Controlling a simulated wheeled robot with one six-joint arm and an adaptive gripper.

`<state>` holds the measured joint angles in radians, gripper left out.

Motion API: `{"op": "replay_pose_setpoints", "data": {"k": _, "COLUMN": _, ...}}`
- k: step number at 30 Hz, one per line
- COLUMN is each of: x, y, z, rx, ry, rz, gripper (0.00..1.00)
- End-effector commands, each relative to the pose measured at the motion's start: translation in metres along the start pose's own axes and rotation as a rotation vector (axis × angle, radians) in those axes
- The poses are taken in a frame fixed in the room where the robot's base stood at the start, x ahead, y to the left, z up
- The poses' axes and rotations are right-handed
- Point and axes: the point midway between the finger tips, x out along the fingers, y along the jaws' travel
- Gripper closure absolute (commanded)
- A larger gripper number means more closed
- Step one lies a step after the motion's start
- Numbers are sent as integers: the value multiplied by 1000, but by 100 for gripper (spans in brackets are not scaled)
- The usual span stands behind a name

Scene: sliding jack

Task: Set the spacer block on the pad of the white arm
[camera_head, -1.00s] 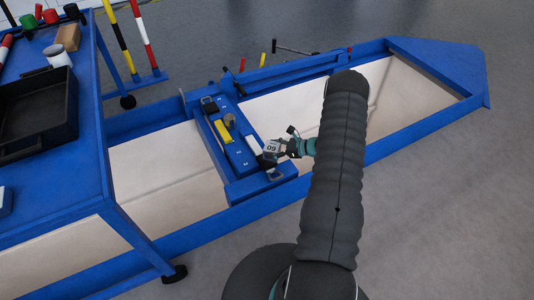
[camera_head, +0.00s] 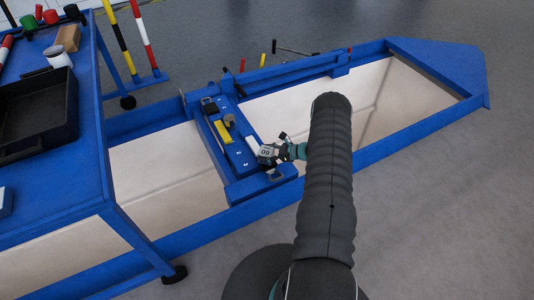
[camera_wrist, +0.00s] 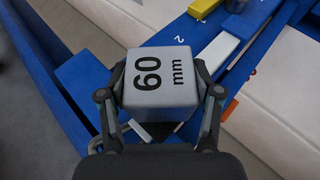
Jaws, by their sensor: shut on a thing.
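The spacer block (camera_wrist: 160,82) is a light grey cube marked "60 mm". My gripper (camera_wrist: 161,88) is shut on it, with one finger on each side. In the head view the block (camera_head: 266,154) is over the near end of the blue crossbeam, beside the white arm. The white arm (camera_head: 252,144) is a short white bar on the crossbeam; in the wrist view it (camera_wrist: 214,53) runs up and right from behind the block. Its pad is not clearly visible, and the block hides part of that area. I cannot tell whether the block touches anything below.
A yellow bar (camera_head: 223,132) and a grey cylinder (camera_head: 229,120) sit farther along the crossbeam (camera_head: 235,155). The blue frame (camera_head: 400,143) surrounds pale sunken panels. A blue table (camera_head: 85,190) with a black tray (camera_head: 38,108) stands at left.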

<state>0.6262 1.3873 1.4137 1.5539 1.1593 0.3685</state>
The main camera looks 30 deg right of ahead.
Motion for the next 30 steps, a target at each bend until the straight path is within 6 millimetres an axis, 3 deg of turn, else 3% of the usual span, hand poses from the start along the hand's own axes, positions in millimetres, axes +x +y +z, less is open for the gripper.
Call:
{"op": "replay_pose_setpoints", "data": {"k": 5, "x": 1, "y": 0, "z": -3, "rx": 0, "ry": -1, "rz": 0, "gripper": 90}}
{"op": "replay_pose_setpoints", "data": {"k": 6, "x": 1, "y": 0, "z": -2, "rx": 0, "ry": 0, "rz": 0, "gripper": 29}}
{"op": "replay_pose_setpoints", "data": {"k": 8, "x": 1, "y": 0, "z": -2, "rx": 1, "ry": 0, "rz": 0, "gripper": 14}}
{"op": "replay_pose_setpoints", "data": {"k": 9, "x": 1, "y": 0, "z": -2, "rx": 1, "ry": 0, "rz": 1, "gripper": 11}}
{"op": "replay_pose_setpoints", "data": {"k": 21, "x": -1, "y": 0, "z": 2, "rx": 1, "ry": 0, "rz": 0, "gripper": 11}}
{"op": "replay_pose_setpoints", "data": {"k": 30, "x": -53, "y": -1, "z": 0, "rx": 1, "ry": 0, "rz": -4, "gripper": 11}}
